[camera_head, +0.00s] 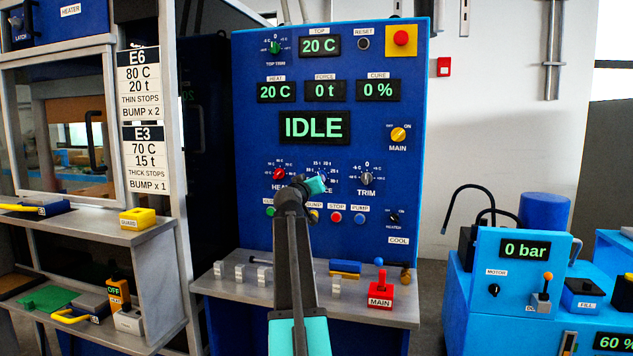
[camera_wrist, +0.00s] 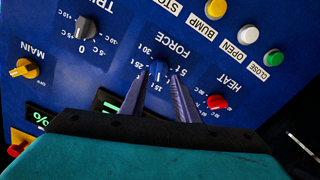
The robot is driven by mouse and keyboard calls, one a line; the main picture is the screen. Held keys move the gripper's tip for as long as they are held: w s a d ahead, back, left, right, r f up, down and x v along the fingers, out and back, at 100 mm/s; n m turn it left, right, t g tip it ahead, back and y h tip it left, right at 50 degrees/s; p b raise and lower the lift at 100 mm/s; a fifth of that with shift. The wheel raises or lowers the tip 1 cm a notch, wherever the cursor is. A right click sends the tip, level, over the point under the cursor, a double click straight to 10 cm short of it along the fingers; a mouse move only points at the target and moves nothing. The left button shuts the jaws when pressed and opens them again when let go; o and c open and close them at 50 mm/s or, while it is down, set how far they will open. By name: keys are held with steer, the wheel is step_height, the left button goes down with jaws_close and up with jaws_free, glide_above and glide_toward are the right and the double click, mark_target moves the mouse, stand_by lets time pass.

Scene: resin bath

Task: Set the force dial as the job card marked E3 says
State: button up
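The job card marked E3 (camera_head: 145,159) reads 70 C, 15 t, thick stops, bump x 1. The force dial (camera_wrist: 157,70) is a small blue knob on the blue panel, seen upside down in the wrist view. My gripper (camera_wrist: 159,72) has its two fingers on either side of the knob, with gaps showing, so it looks open around it. In the head view my gripper (camera_head: 318,184) and arm cover most of the dial and its label. The knob's exact pointer setting is too small to tell. The force readout (camera_head: 325,91) shows 0 t.
The red heat dial (camera_wrist: 217,102) and grey trim dial (camera_wrist: 86,28) flank the force dial. Push buttons, including the yellow bump button (camera_wrist: 215,9), sit close by. The main display (camera_head: 314,127) reads IDLE. A red MAIN lever (camera_head: 380,291) stands on the shelf below.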

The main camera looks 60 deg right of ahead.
steer(key=v, duration=0.9)
steer(key=shift+r+p, duration=0.1)
steer(key=shift+p, duration=0.2)
stand_by(0.4)
